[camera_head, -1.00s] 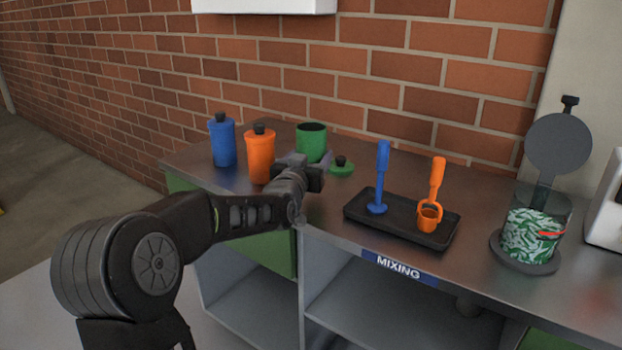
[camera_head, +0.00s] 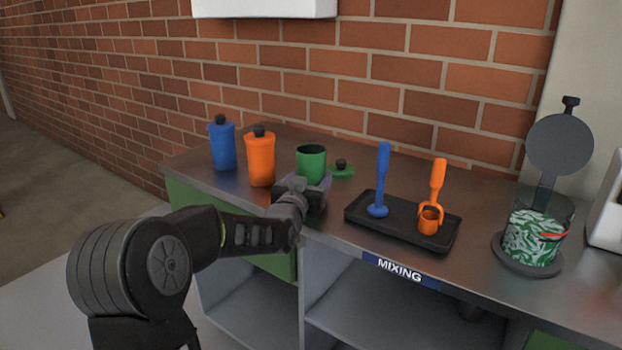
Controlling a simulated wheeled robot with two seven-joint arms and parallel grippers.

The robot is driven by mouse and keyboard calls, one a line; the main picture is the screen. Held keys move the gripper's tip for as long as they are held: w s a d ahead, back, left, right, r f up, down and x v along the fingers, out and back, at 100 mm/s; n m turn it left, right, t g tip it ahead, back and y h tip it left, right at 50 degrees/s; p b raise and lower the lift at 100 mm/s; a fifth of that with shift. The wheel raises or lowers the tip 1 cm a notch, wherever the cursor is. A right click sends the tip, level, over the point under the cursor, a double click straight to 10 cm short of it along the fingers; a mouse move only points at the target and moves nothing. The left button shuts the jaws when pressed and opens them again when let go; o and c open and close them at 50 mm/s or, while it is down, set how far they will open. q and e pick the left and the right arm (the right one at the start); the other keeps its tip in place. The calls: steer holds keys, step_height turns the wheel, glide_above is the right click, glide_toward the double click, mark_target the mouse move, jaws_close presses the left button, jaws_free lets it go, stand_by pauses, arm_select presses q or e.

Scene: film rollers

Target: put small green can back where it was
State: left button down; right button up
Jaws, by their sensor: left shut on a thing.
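The small green can (camera_head: 311,162) is upright and open at the top, with no lid on it. My left gripper (camera_head: 312,186) is shut on its lower part, at the left half of the counter. The gripper hides the can's base, so I cannot tell whether it touches the counter. The green lid with a black knob (camera_head: 341,170) lies on the counter just right of the can. My right gripper is not in view.
An orange bottle (camera_head: 261,160) and a blue bottle (camera_head: 222,146) stand left of the can. A black tray (camera_head: 400,228) with a blue tool and an orange tool lies to the right. A clear container (camera_head: 535,235) with green and white pieces stands at far right. A brick wall is behind.

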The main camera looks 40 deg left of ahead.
arm_select(q)
steer(key=shift+c, duration=1.8)
jaws_free()
steer(key=shift+r+p, duration=0.15)
steer(key=shift+p, duration=0.15)
steer(key=v, duration=1.2)
